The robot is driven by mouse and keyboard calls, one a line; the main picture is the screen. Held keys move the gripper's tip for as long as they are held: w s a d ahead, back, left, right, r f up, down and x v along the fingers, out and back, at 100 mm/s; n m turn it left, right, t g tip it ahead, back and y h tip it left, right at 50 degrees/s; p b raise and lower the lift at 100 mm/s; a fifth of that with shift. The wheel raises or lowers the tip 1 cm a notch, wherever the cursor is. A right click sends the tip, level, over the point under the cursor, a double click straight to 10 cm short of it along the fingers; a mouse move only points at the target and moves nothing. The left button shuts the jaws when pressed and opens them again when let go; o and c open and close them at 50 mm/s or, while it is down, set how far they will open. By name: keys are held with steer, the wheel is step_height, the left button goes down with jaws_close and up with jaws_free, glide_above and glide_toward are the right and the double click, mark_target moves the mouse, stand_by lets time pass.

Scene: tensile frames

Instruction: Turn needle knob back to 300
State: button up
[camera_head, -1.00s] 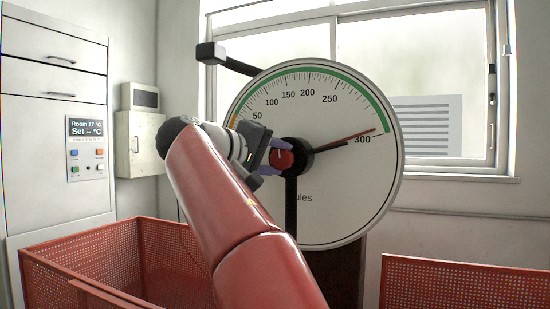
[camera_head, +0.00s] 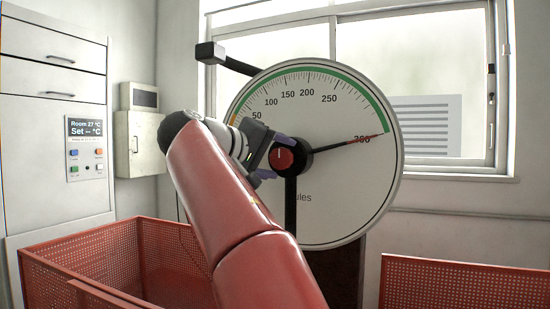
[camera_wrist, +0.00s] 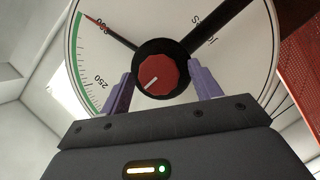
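The large white dial (camera_head: 330,200) has a green arc at its rim. Its red needle (camera_head: 372,137) lies across the 300 label, in line with the black pointer (camera_head: 335,147). The red knob (camera_head: 284,158) with a black collar sits at the dial's centre. It also shows in the wrist view (camera_wrist: 158,79), with a white mark pointing to lower left. My gripper (camera_head: 270,157) is at the knob. In the wrist view its purple fingers (camera_wrist: 162,82) stand apart on either side of the knob, with small gaps visible. The lower dial text is partly hidden.
Red perforated bins stand at lower left (camera_head: 90,250) and lower right (camera_head: 460,285). A black bar (camera_head: 230,60) sticks out at the dial's upper left. A window is behind the dial, and a control panel (camera_head: 86,147) is on the left cabinet.

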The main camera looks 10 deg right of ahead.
steer(key=v, duration=0.8)
steer(key=shift+f, duration=0.1)
stand_by(0.4)
